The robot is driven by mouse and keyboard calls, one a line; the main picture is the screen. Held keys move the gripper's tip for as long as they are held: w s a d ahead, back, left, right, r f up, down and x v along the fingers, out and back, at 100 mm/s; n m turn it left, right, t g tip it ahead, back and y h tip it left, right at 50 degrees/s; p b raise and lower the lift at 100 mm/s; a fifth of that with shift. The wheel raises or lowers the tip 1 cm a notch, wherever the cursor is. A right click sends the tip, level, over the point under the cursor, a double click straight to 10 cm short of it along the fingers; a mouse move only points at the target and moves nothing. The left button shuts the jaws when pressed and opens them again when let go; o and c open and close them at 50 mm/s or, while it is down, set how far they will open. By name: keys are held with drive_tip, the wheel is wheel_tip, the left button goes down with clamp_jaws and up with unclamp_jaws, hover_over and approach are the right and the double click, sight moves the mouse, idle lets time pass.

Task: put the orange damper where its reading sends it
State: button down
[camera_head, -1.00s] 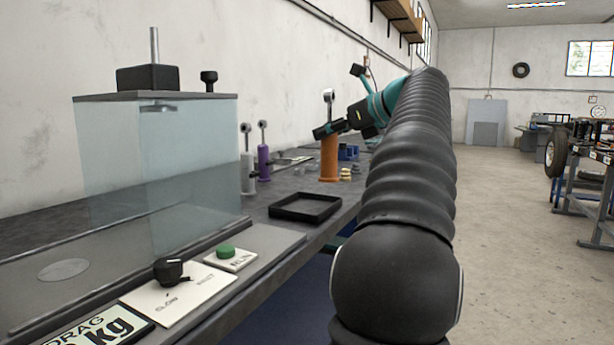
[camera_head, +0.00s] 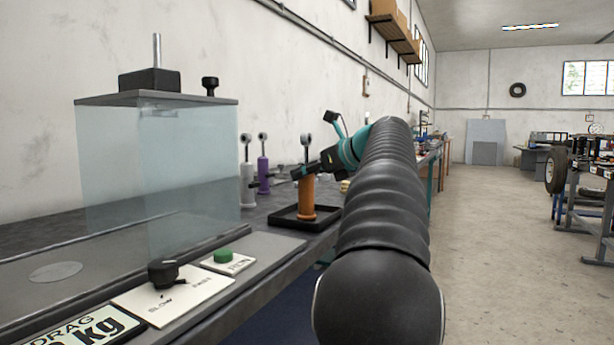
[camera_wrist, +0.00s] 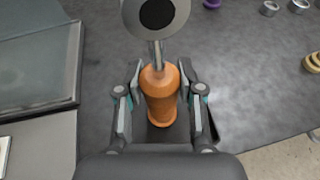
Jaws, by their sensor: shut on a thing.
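The orange damper (camera_head: 307,199) stands upright, its silver rod and eye at the top. My gripper (camera_head: 307,177) is shut around its upper body. In the wrist view the damper (camera_wrist: 161,97) sits between the two fingers of my gripper (camera_wrist: 160,88). The black tray (camera_head: 276,222) lies on the bench, and the damper's foot appears over or inside it; I cannot tell whether it touches the tray floor. The reading panel (camera_head: 83,327) shows "DRAG" and "kg", but its number is cut off at the frame's lower edge.
A grey damper (camera_head: 247,187) and a purple damper (camera_head: 263,176) stand behind the tray near the wall. The glass-walled tester (camera_head: 160,170), its speed knob (camera_head: 163,274) and green button (camera_head: 223,256) are at the left.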

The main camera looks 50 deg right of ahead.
drive_tip(key=c, duration=0.7)
unclamp_jaws()
drive_tip(key=shift+f, duration=0.1)
drive_tip(key=shift+s+r, duration=0.2)
drive_tip(key=shift+r, duration=0.05)
drive_tip(key=p+v, duration=0.2)
drive_tip(key=v, duration=0.9)
drive_tip(key=shift+s+r, duration=0.1)
drive_tip(key=shift+s, duration=0.15)
